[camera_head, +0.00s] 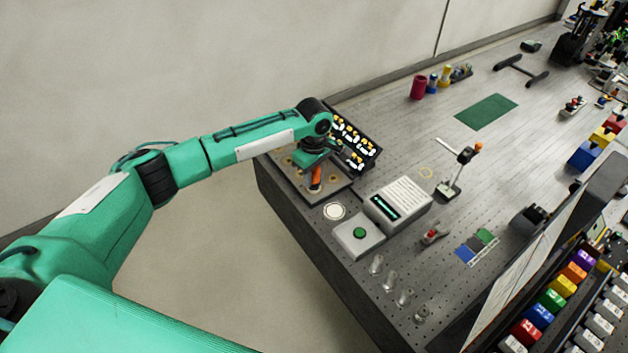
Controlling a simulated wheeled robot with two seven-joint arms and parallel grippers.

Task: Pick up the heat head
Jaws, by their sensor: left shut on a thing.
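My left gripper (315,165) reaches over the grey plate (286,167) at the bench's near left corner. It points down and is shut on a slim orange piece (316,178), which I take to be the heat head. The piece stands roughly upright below the gripper, over the plate. Its top is hidden by the gripper, and I cannot tell whether its lower end touches the plate. My right gripper is not in view.
A black tray (371,149) of small white and yellow parts sits just behind the gripper. A white box with a screen (398,203) and a green-button box (357,236) stand to the right. Small glass vials (390,281) line the front edge. A green mat (486,112) lies farther back.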

